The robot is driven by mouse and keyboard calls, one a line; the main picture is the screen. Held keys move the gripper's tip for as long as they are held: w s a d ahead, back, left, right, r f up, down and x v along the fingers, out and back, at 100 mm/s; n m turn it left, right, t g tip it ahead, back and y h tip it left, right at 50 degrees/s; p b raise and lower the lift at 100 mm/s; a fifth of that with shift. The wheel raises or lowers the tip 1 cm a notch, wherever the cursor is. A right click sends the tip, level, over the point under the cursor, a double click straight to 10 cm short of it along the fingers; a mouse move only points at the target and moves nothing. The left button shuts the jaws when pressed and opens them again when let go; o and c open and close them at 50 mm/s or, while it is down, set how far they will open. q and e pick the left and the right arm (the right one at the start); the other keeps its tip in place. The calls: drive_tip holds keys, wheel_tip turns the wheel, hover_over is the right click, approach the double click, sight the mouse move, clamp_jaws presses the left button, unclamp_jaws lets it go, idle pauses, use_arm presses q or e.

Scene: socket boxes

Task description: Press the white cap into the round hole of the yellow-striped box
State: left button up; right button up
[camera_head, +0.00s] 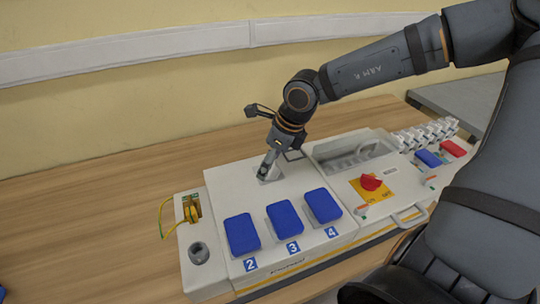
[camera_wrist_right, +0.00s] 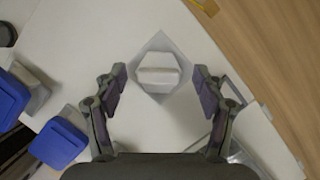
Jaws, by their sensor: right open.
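The white cap (camera_wrist_right: 158,70) sits on a grey diamond-shaped patch on top of the white box in the right wrist view. My right gripper (camera_wrist_right: 159,76) is open, with one finger on each side of the cap and a gap visible on both sides. In the head view my right gripper (camera_head: 268,174) points down at the box top and mostly hides the cap. The yellow-striped box (camera_head: 219,193) has a dark round hole (camera_head: 198,252) at its front left corner, also at the wrist view's left edge (camera_wrist_right: 7,34). My left gripper is out of view.
Blue covers (camera_head: 242,233) stand along the box front. A red knob (camera_head: 371,182) on a yellow plate, a handle and a recessed bay (camera_head: 350,155) lie to the right. Yellow wires (camera_head: 164,215) stick out at the left. The wooden table (camera_head: 90,210) is clear there.

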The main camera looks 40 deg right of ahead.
wheel_tip(320, 180, up, 17)
drive_tip(key=p, duration=0.6)
drive_tip(key=shift+f, duration=0.2)
